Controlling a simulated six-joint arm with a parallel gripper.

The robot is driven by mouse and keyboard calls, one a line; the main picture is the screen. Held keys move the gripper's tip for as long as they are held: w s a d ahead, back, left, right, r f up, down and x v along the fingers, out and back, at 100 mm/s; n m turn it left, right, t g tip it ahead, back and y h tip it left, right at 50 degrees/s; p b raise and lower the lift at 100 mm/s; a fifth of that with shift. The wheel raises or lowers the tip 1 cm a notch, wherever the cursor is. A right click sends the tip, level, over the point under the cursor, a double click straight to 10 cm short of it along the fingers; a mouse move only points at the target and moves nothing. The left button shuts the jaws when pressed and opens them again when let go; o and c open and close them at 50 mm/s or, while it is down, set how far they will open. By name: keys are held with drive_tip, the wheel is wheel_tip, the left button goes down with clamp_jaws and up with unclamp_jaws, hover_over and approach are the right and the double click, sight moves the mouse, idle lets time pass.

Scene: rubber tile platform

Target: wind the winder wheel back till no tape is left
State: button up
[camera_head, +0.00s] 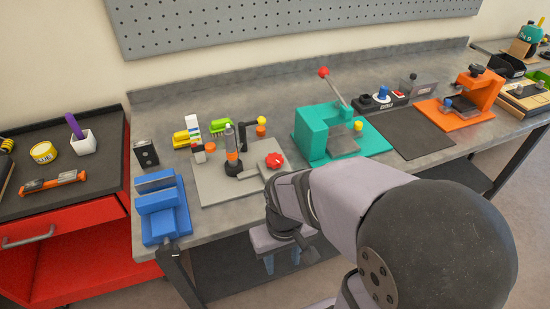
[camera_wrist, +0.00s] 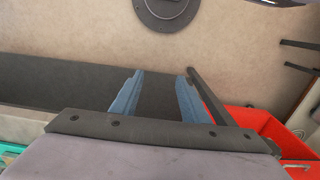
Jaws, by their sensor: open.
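A grey base plate (camera_head: 218,188) on the workbench bears an upright orange and black post (camera_head: 232,150) and a black arm with a yellow ball (camera_head: 261,122). On its right side sits a grey block with a red knob (camera_head: 274,160); this may be the winder wheel, but I cannot tell for sure. I make out no paid-out tape. My gripper (camera_head: 287,257) points down in front of the bench's front edge, below and apart from the red knob. In the wrist view my gripper (camera_wrist: 156,97) has its two blue fingers apart with nothing between them.
A blue vise (camera_head: 161,213) stands left of the plate, a teal press (camera_head: 325,135) with a red-tipped lever to its right. A red tool cart (camera_head: 75,225) bears a yellow roll (camera_head: 43,152). A dark mat (camera_head: 412,134) lies bare further right.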

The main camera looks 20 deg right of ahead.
drive_tip(key=o, duration=0.4)
drive_tip(key=shift+o, duration=0.5)
drive_tip(key=shift+w+r, duration=0.2)
drive_tip(key=shift+w, duration=0.05)
wheel_tip(320, 180, up, 12)
drive_tip(key=m+p, duration=1.1)
drive_tip(key=m, duration=0.3)
hover_over(274, 159)
drive_tip(key=shift+s+a+f, duration=0.1)
drive_tip(key=shift+s+f, duration=0.05)
drive_tip(key=shift+s, duration=0.15)
drive_tip(key=shift+w+d, duration=0.2)
drive_tip(key=shift+w, duration=0.15)
drive_tip(key=shift+f+p, duration=1.15)
drive_tip(key=shift+f, duration=2.5)
drive_tip(key=c, duration=1.1)
